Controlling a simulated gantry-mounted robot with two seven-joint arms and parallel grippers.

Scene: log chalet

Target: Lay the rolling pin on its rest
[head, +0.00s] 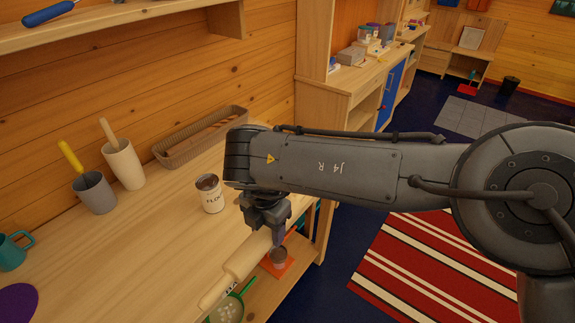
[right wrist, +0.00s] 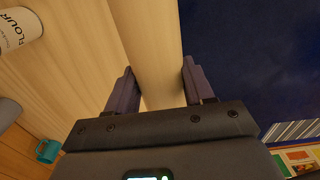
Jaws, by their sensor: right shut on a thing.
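The pale wooden rolling pin (head: 243,262) runs at a slant along the front edge of the wooden counter in the head view, its near handle towards the bottom. My right gripper (head: 272,232) is above it with the fingers shut around the pin's body. In the right wrist view the pin (right wrist: 155,50) lies between the two fingers (right wrist: 158,90). I cannot tell whether the pin touches the counter. The far end of the pin is hidden behind the gripper. I cannot make out a rest for the pin. My left gripper is not in view.
A flour tin (head: 211,196) stands on the counter (head: 130,265) just left of my gripper. The counter's middle is clear. A shelf below holds a green strainer (head: 228,308).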

